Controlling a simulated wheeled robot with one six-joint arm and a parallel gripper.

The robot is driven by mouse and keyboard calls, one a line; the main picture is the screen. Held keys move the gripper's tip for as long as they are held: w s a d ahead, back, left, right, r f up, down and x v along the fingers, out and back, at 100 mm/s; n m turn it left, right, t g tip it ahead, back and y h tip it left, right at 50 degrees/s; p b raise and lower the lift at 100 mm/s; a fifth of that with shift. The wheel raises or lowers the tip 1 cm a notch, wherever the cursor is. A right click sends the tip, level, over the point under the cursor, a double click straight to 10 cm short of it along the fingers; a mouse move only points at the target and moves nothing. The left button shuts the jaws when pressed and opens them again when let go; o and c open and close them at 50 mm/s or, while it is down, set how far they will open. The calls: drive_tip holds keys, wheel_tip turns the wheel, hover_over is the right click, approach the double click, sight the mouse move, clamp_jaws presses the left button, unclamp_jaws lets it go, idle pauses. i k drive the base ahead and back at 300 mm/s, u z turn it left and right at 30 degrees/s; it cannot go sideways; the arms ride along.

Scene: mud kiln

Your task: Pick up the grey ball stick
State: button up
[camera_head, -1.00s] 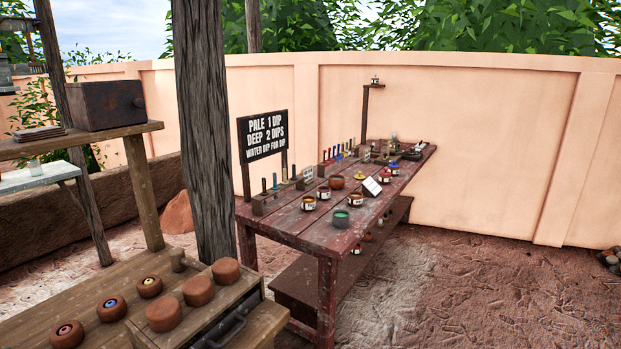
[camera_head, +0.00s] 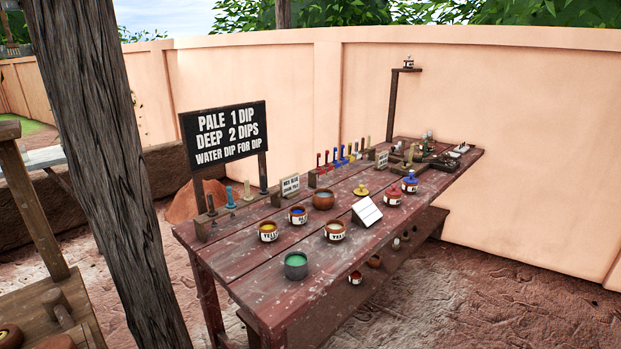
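On the red-brown worktable (camera_head: 250,262), a short row of upright sticks stands at the left end. It includes a dark stick (camera_head: 211,205), a blue-grey stick (camera_head: 230,197) and paler sticks beside them. Farther back is a rack of red, blue and yellow sticks (camera_head: 340,155) with rounded lower ends. More brownish sticks stand farther right. The sticks are too small for me to tell which is the grey ball stick. My gripper is not in view.
Labelled pots, a green-filled bowl (camera_head: 296,265) and a white card (camera_head: 367,212) occupy the tabletop. A black sign (camera_head: 223,135) stands behind its left end. A thick wooden post (camera_head: 105,160) stands at left. Open ground (camera_head: 480,290) lies right of the table.

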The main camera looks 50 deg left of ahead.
sight(264, 191)
drive_tip(key=u, duration=0.15)
drive_tip(key=i, duration=1.35)
drive_tip(key=u, duration=1.25)
drive_tip(key=i, duration=0.9)
drive_tip(key=u, duration=1.3)
drive_tip(key=i, duration=0.3)
drive_tip(key=u, duration=0.1)
